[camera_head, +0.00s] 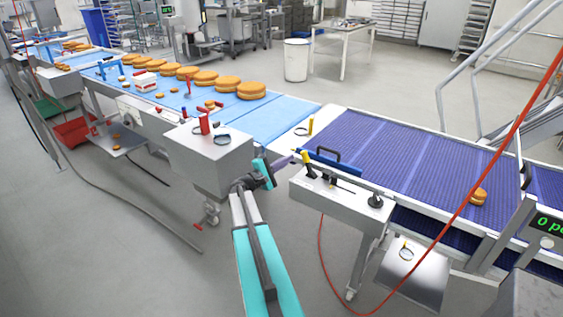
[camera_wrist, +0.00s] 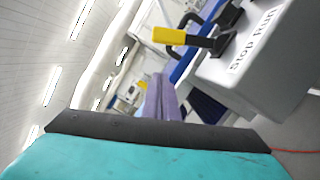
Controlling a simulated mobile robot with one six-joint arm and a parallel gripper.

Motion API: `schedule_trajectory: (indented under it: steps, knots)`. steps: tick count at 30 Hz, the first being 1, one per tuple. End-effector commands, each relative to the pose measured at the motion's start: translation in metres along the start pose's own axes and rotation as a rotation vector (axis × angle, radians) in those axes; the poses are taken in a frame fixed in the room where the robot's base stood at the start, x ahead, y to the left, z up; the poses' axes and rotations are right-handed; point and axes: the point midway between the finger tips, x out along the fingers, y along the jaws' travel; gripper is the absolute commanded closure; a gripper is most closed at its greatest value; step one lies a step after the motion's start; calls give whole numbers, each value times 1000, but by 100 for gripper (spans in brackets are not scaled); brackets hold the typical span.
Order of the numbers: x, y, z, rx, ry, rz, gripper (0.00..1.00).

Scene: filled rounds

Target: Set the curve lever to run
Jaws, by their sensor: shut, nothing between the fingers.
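A lever with a yellow handle (camera_head: 306,161) stands on a grey box (camera_head: 336,198) at the near left corner of the purple belt. The wrist view shows its yellow handle (camera_wrist: 169,36) and black shaft, beside the words Stop and Run (camera_wrist: 254,40). The handle appears to lean toward the Stop end. I cannot read a name that marks it as the curve lever. My gripper (camera_head: 288,161) is shut and empty, just left of the handle and apart from it. Its purple fingers (camera_wrist: 160,98) point toward the area below the handle in the wrist view.
A second box (camera_head: 212,150) with a red lever (camera_head: 204,124) stands left of my gripper. A red cable (camera_head: 440,228) crosses at right. Large filled rounds (camera_head: 251,90) lie on the blue belt.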

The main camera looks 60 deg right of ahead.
Motion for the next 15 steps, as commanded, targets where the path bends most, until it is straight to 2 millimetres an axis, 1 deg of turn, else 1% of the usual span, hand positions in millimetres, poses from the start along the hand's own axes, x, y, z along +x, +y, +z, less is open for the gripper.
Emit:
schedule_trajectory:
  steps: [1, 9, 15]
  knots:
    - [4, 2, 3, -1, 0, 0, 100]
    - [7, 2, 27, -2, 0, 0, 100]
    - [10, 0, 38, -1, -1, -1, 100]
